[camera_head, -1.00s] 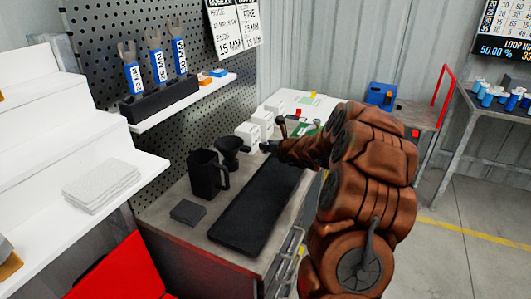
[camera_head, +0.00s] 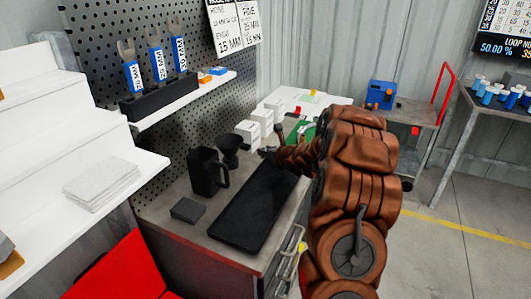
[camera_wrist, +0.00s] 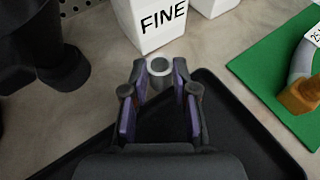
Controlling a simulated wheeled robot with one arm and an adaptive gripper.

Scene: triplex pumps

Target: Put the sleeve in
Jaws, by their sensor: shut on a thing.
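A short grey metal sleeve (camera_wrist: 159,68) with a round open bore is between my fingertips in the wrist view, its open end facing up. My gripper (camera_wrist: 158,75) is shut on it, purple pads on either side. The sleeve is just in front of a white box marked FINE (camera_wrist: 163,22), above or near the far edge of the black tray; I cannot tell whether it touches the bench. In the head view my gripper (camera_head: 267,152) is small and dark beside the white boxes, and the sleeve is too small to make out. I cannot identify the place that takes the sleeve.
A black tray (camera_head: 250,210) lies on the bench. A black mug (camera_head: 205,175) and a black funnel-like cup (camera_head: 230,148) stand left of my gripper. A green mat (camera_wrist: 270,75) with a grey curved part and brass fitting (camera_wrist: 300,95) lies right. A pegboard rises behind.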

